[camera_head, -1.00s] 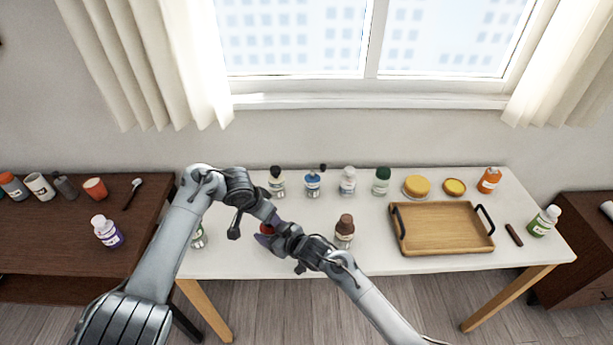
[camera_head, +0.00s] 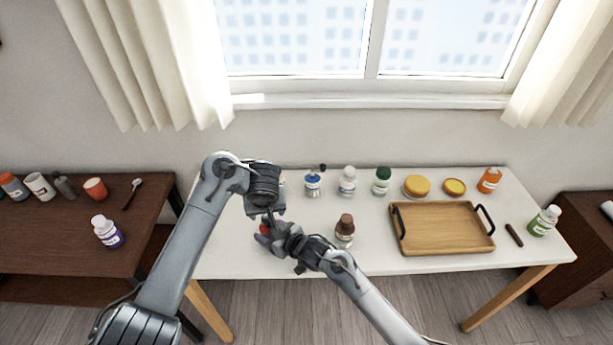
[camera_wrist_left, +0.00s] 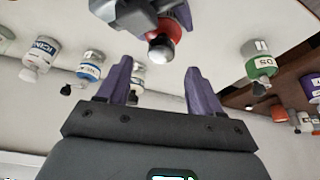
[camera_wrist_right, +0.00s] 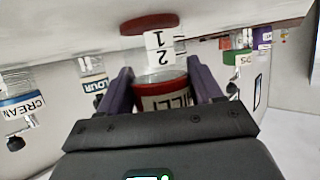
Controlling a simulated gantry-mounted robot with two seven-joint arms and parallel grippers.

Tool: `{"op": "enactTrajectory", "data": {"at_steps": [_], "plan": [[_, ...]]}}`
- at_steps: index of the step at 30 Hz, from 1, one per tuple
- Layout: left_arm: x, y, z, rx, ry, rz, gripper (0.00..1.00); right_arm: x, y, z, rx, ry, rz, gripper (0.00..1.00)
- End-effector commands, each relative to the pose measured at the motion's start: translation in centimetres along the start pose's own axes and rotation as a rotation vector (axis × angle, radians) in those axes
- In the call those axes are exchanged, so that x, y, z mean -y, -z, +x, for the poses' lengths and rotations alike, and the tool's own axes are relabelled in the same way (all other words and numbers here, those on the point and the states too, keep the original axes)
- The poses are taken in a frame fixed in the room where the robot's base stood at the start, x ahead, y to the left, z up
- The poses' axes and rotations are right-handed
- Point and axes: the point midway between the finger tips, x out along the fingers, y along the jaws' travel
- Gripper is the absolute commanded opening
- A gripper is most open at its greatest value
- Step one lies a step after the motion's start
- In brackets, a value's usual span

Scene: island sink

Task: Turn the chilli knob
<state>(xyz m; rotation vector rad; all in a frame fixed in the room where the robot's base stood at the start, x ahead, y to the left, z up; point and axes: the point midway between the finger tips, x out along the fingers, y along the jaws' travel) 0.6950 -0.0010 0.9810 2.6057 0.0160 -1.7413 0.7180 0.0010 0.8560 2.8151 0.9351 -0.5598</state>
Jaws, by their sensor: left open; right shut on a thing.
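The red chilli jar (camera_head: 265,229) is near the front left of the white table. In the right wrist view, the chilli jar (camera_wrist_right: 163,97) sits between the purple fingers, its label partly readable. A white numbered dial (camera_wrist_right: 160,47) shows beside it, with a red disc (camera_wrist_right: 148,23) beyond. My right gripper (camera_head: 268,233) is shut on the jar. My left gripper (camera_head: 266,209) is open and empty, close above the jar. In the left wrist view, the jar and my right gripper lie just beyond the left fingers (camera_wrist_left: 158,75), apart from them.
A wooden tray (camera_head: 440,228) lies farther right. A dark side table (camera_head: 75,245) stands left.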

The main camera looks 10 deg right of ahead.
Motion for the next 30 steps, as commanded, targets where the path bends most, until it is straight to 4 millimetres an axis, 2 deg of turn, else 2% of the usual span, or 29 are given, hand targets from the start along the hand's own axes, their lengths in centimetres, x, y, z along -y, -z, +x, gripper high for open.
{"op": "enactTrajectory", "data": {"at_steps": [3,10,16,23,30], "plan": [[-0.2,0.0,-2.5,0.0,-0.005,0.001,0.66,0.0,-0.1,0.0,0.001,-0.001,0.0,0.31],[-0.6,0.0,-5.3,-0.007,-0.01,0.006,0.66,-0.1,-0.1,0.0,0.001,-0.001,0.001,0.31],[-0.8,0.2,-6.5,-0.015,-0.012,0.009,0.66,-0.1,0.0,0.0,0.001,-0.002,0.001,0.31],[-0.1,0.0,-7.1,0.0,-0.003,0.0,0.66,-0.1,0.0,0.0,0.001,-0.002,0.001,0.31],[-2.0,1.3,-8.7,-0.066,-0.03,0.239,0.66,-0.1,-0.1,0.0,0.001,-0.001,0.001,0.31]]}}
